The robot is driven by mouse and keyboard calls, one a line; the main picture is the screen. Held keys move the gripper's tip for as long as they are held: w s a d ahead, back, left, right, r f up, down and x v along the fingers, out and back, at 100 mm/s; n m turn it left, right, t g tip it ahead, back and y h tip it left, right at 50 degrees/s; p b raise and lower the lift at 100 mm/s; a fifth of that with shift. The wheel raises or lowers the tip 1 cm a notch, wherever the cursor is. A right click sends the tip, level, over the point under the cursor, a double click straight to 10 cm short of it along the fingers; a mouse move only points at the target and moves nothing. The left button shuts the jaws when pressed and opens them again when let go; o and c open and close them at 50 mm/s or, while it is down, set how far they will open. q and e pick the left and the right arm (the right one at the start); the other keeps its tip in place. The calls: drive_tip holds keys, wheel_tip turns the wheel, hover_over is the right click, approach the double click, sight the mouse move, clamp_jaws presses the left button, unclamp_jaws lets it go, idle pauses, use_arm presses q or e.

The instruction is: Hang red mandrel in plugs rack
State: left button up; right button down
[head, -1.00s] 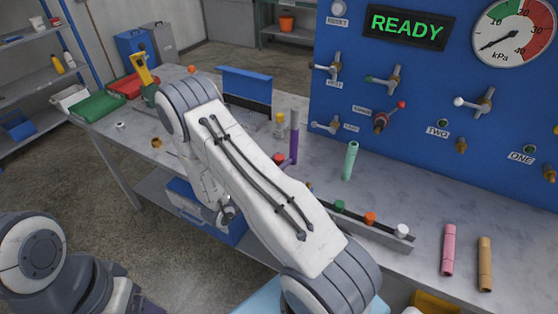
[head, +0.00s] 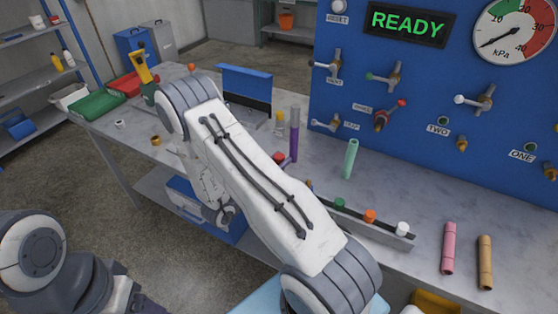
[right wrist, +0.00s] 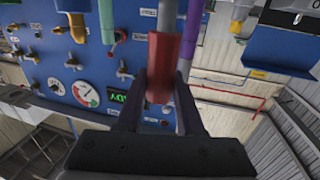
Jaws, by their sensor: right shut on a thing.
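The red mandrel (right wrist: 163,65) is between the fingers of my right gripper (right wrist: 160,86) in the right wrist view, and the gripper is shut on it. A grey part (right wrist: 168,14) lines up with its far end; I cannot tell whether they touch. The plugs rack (head: 385,237) is a low grey rail on the workbench with green, orange and white plugs, partly behind my arm. My left arm shows at the lower left, but its gripper is out of view.
A purple tube (head: 294,135) and a mint tube (head: 351,158) stand upright behind the rack. Pink (head: 449,248) and tan (head: 485,262) tubes are at the right front. A blue panel (head: 430,150) with valves closes off the back. The bench between the rack and panel is mostly bare.

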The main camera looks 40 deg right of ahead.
drive_tip(key=shift+f+b, duration=1.8)
drive_tip(key=shift+f, duration=0.35)
idle(0.4)
drive_tip(key=shift+c, duration=2.3)
unclamp_jaws()
drive_tip(key=s+a+b, duration=0.2)
drive_tip(key=a, duration=0.8)
drive_tip(key=shift+a, duration=0.2)
drive_tip(key=shift+w, duration=0.1)
